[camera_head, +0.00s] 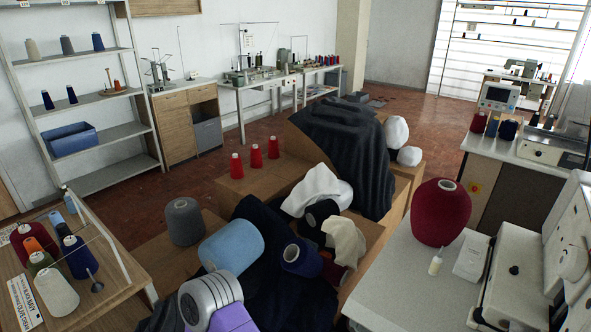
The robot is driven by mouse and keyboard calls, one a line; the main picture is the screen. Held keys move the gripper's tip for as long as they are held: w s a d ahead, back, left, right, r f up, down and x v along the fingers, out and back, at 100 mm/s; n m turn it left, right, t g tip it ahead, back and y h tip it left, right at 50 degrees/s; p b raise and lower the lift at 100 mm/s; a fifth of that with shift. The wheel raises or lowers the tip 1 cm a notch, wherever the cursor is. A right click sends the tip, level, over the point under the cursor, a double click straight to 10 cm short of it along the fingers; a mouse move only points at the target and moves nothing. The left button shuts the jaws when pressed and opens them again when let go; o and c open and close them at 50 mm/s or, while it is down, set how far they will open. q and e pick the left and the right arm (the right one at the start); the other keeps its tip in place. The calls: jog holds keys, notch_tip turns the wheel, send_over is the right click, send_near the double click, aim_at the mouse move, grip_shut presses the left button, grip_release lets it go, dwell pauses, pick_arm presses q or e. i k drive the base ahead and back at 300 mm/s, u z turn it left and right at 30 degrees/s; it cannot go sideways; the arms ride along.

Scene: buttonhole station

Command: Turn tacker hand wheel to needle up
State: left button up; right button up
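A white sewing machine (548,262), possibly the tacker, stands on the light table at the right edge, partly cut off by the picture. A round pale disc (573,262) on its right part may be the hand wheel; its turning position cannot be read. A small black knob (514,270) sits on the machine's flat front part. The needle cannot be made out. Neither of my grippers shows. A grey and purple link, seemingly of my own arm, comes up at the bottom left of centre.
A large dark red cone (440,212), a small white bottle (435,265) and a white box (471,257) stand left of the machine. The light tabletop (405,285) before them is clear. Cardboard boxes (265,178) with yarn and dark cloth fill the middle.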

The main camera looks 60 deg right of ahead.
aim_at(571, 262)
jog(key=z, duration=3.8)
jog(key=k, duration=0.5)
jog(key=z, duration=1.15)
jog(key=i, duration=1.1)
jog(key=u, duration=0.85)
